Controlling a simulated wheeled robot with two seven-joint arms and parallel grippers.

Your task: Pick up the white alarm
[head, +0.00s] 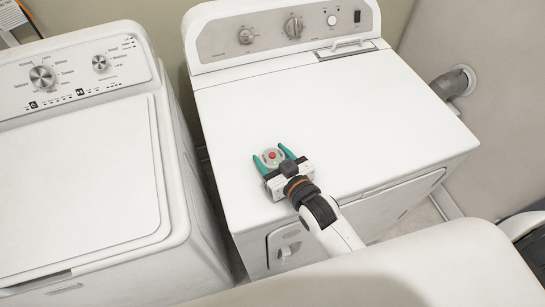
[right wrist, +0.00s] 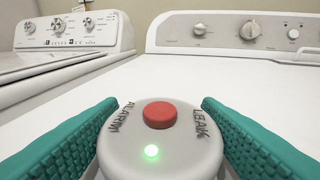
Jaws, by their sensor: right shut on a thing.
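The white alarm (head: 266,161) is a round white device with a red button on top. In the head view it is at the front left part of the dryer top. In the right wrist view the alarm (right wrist: 190,150) fills the lower middle, with a lit green light and the words "ALARM" and "LEAK". My right gripper (head: 273,158) has teal fingers, one on each side of the alarm, shut on it. In the wrist view the right gripper's fingers (right wrist: 160,125) flank its sides. Whether the alarm touches the dryer top is hard to tell. My left gripper is not in view.
The white dryer (head: 360,115) has a broad clear top and a raised control panel (head: 285,30) at its back. A white washer (head: 75,185) stands to the left, across a narrow gap. A vent pipe (head: 452,83) meets the wall at the right.

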